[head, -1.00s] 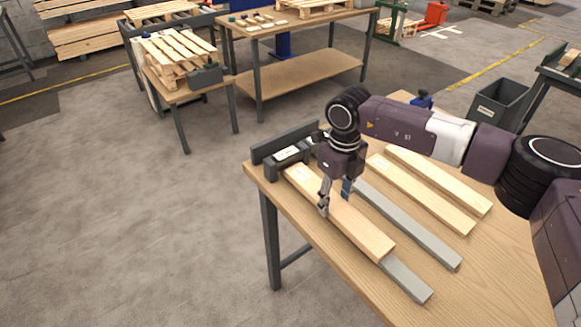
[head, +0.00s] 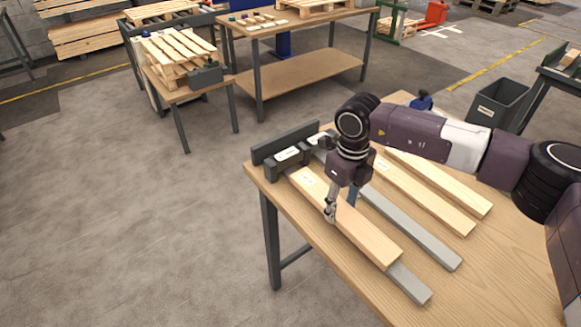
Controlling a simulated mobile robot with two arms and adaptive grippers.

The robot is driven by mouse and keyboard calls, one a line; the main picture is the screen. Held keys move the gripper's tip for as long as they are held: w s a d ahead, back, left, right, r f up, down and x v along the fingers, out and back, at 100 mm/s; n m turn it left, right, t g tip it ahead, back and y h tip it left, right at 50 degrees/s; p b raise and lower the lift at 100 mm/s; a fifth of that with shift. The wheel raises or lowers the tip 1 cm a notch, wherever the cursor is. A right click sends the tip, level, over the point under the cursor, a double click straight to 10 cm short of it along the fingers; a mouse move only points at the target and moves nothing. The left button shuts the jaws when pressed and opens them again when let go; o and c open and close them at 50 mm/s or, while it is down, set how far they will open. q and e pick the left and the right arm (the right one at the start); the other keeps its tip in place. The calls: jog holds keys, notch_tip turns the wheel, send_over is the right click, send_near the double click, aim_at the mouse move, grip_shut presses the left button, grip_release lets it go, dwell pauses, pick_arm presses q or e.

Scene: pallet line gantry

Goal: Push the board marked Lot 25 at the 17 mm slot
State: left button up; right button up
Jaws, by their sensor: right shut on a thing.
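A pale wooden board (head: 365,234) lies lengthwise along a grey rail (head: 410,286) on the workbench. A small white label (head: 308,178) is at its far end; its print is too small to read. My right gripper (head: 341,205) points down and is shut across the board's width, one finger on each side. Beyond the board's far end stands a dark grey slot block (head: 287,161) with a white label, also unreadable. A small gap seems to show between board and block; the slot opening cannot be made out. My left gripper is not in view.
A second grey rail (head: 425,238) runs alongside, empty. Two more boards lie to its right, one at the outer edge (head: 452,186). A dark grey fence (head: 285,143) stands at the bench's far left edge. The bench's right front (head: 500,270) is clear.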

jog(key=shift+s+d+f, duration=0.1)
jog(key=shift+s+f, duration=0.1)
jog(key=shift+f, duration=0.1)
jog(key=o, duration=1.4)
jog(key=shift+w, duration=0.15)
jog(key=shift+r, duration=0.15)
